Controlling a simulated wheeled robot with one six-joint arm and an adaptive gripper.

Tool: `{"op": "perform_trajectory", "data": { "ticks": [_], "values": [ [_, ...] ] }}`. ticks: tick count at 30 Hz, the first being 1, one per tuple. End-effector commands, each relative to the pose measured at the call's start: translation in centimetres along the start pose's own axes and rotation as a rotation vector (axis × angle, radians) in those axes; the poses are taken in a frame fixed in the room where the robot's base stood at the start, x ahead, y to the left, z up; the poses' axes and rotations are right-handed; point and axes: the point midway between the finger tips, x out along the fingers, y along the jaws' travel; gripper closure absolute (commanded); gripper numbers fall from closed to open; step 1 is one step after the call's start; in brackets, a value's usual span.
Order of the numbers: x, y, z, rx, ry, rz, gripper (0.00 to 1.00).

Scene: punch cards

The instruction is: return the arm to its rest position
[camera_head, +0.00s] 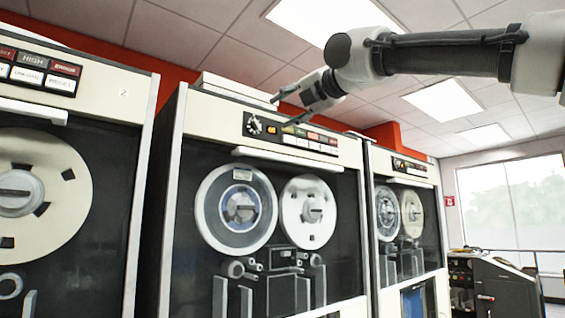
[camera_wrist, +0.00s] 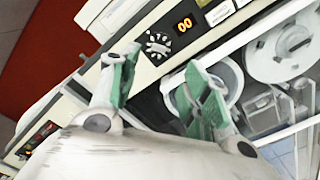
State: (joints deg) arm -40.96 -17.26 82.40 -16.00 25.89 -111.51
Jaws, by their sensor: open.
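My gripper (camera_head: 285,111) reaches in from the upper right in the head view, in front of the top panel of the middle tape cabinet (camera_head: 172,190). In the wrist view my gripper (camera_wrist: 160,82) shows two green-padded fingers spread apart with nothing between them. A round selector dial (camera_head: 254,126) and a small orange display (camera_head: 271,130) sit on the panel close to the fingertips. In the wrist view the dial (camera_wrist: 158,44) lies just beyond the fingertips, and the display (camera_wrist: 184,23) reads "00". I cannot tell whether a finger touches the panel.
A tape cabinet (camera_head: 140,130) stands at the left and another (camera_head: 374,160) at the right. A flat white box (camera_head: 235,90) lies on top of the middle cabinet. A dark console (camera_head: 500,285) stands at the far right by a window (camera_head: 510,205). Space right of the cabinets looks open.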

Motion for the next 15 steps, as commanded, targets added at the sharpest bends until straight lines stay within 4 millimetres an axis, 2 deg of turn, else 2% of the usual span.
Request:
{"op": "perform_trajectory", "data": {
  "ticks": [7,11,13,14,15],
  "values": [
    [0.0,0.0,0.0,0.024,0.0,0.0,0.53],
    [0.0,-0.6,-0.3,0.216,0.009,-0.026,0.53],
    [0.6,-2.8,-1.9,0.416,0.034,-0.094,0.53],
    [1.1,-4.6,-3.2,0.515,0.047,-0.145,0.53],
    [1.4,-7.3,-5.3,0.657,0.059,-0.225,0.53]
  ]
}}
